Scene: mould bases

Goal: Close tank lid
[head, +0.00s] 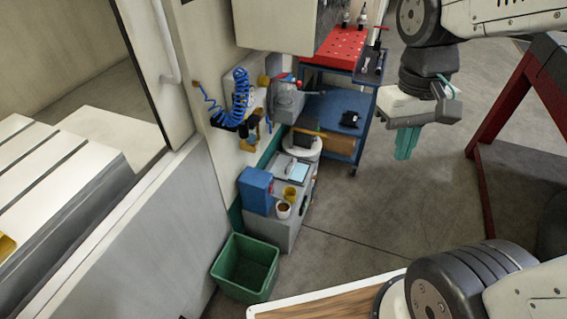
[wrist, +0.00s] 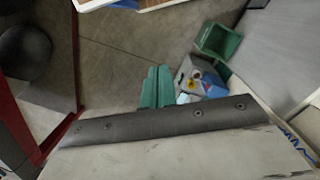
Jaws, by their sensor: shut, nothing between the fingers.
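My gripper (head: 406,156) hangs at the upper right of the head view, with its teal fingers together, pointing down over open floor. In the wrist view the two teal fingers (wrist: 157,75) lie side by side with nothing between them. I cannot clearly make out a tank or its lid. A white round thing (head: 314,148) with a dark flat panel (head: 305,134) by it stands behind the grey cabinet, left of my gripper and apart from it. I cannot tell whether this is the tank.
The grey cabinet (head: 286,232) holds a blue box (head: 256,190), a clipboard (head: 293,169) and cups. A green bin (head: 246,266) stands on the floor before it. A blue cart (head: 335,112) is behind; a red frame (head: 508,105) stands at right. Floor between is clear.

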